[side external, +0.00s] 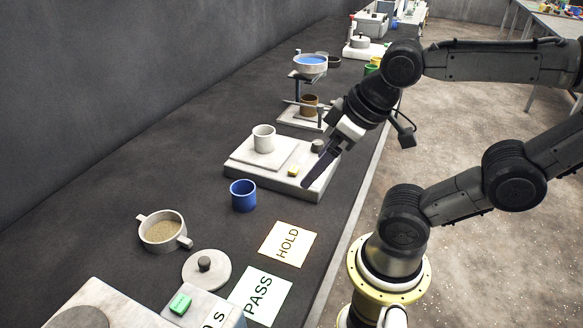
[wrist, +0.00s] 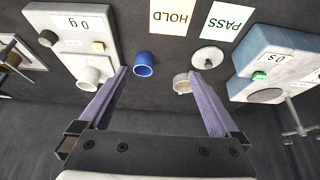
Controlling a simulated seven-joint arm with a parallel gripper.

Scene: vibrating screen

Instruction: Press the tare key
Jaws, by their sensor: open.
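The white scale (side external: 240,161) stands on the dark bench with a white cup (side external: 264,138) on its raised pan. A small yellow key (side external: 293,170) is on its front right part, beside a dark knob (side external: 317,146). In the wrist view the scale (wrist: 61,62) is at the upper left, its display (wrist: 80,22) reads 0 g, and the yellow key (wrist: 98,46) sits by a small label too small to read.
A blue cup (side external: 243,196) stands close in front of the scale. A two-handled pot (side external: 163,232), a lid (side external: 206,270), HOLD (side external: 288,244) and PASS (side external: 261,295) cards, and a timer with a green button (side external: 180,304) lie nearer. A stand (side external: 302,119) is behind.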

